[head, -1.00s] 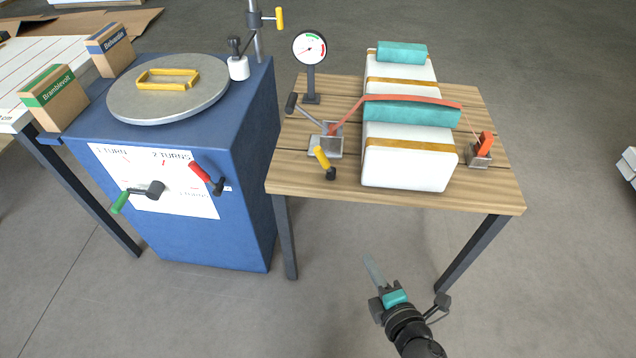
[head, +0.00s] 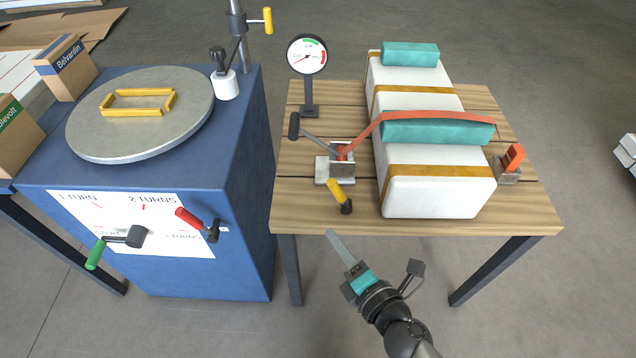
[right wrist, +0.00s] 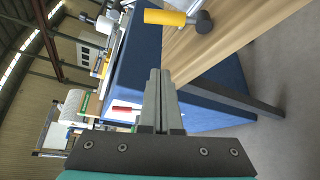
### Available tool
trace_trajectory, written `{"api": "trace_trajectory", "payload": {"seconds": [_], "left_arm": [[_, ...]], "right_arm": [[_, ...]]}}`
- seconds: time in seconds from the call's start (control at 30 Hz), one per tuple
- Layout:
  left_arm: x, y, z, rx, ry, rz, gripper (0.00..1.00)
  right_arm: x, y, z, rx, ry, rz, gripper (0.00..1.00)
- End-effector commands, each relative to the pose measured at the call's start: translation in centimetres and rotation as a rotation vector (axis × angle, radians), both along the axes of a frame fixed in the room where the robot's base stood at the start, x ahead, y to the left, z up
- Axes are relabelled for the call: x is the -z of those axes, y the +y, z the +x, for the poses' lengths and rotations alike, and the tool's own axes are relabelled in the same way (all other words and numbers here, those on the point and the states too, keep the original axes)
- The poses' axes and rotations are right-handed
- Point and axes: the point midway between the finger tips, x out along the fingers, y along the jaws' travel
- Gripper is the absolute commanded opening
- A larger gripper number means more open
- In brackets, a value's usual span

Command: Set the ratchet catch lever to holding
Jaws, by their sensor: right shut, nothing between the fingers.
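The ratchet (head: 341,166) is a metal block on the wooden table, with a red-orange strap running from it over the white load. A long handle with a black grip (head: 294,126) rises from it to the left. A short yellow lever (head: 336,192) with a dark pivot sits at its near side, its yellow end pointing up and left; it looks like the catch lever. It also shows in the right wrist view (right wrist: 168,18). My right gripper (head: 332,236) is shut and empty, just in front of the table's near edge, below the yellow lever and apart from it. My left gripper is not in view.
A dial gauge (head: 307,55) stands behind the ratchet. The white load (head: 435,195) with teal pads fills the table's right half. A blue cabinet (head: 240,150) with a turntable, red crank (head: 192,218) and green crank (head: 95,254) stands to the left. The floor in front is clear.

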Motion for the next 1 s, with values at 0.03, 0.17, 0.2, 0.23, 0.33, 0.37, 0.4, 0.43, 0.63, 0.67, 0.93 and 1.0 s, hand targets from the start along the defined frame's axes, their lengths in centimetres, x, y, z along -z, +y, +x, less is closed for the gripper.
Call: {"api": "trace_trajectory", "payload": {"seconds": [0.03, 0.17, 0.2, 0.23, 0.33, 0.37, 0.4, 0.43, 0.63, 0.67, 0.93, 1.0], "left_arm": [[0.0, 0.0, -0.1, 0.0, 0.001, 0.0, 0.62], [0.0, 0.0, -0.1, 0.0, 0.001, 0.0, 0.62], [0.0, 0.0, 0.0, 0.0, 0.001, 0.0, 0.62], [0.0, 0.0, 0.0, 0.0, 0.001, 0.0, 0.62], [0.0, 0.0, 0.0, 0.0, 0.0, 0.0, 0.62], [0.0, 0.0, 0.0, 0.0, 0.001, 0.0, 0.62], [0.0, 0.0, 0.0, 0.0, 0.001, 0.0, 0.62], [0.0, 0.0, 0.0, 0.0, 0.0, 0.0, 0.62], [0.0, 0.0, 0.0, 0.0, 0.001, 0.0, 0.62], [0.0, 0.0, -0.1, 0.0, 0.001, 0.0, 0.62], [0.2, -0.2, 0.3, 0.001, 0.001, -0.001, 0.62], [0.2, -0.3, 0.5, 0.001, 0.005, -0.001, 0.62]], "right_arm": [[0.0, 0.1, -0.1, -0.001, -0.001, 0.0, 0.0], [0.0, 0.1, -0.1, -0.002, -0.002, -0.001, 0.0], [0.0, 0.1, -0.1, -0.002, -0.002, -0.001, 0.0], [0.0, 0.1, -0.1, -0.002, -0.002, -0.001, 0.0], [0.0, 0.1, -0.1, -0.002, -0.002, -0.001, 0.0], [0.0, 0.1, -0.1, -0.002, -0.002, -0.001, 0.0], [0.0, 0.1, 0.0, -0.002, -0.002, -0.001, 0.0], [0.0, 0.1, 0.0, -0.002, -0.002, -0.001, 0.0], [0.2, 0.7, 1.2, -0.001, -0.003, 0.001, 0.0], [0.3, 0.9, 1.6, -0.001, -0.004, 0.001, 0.0], [1.2, 3.0, 5.4, -0.001, -0.004, 0.0, 0.0], [1.5, 3.5, 6.4, -0.002, -0.004, -0.001, 0.0]]}}
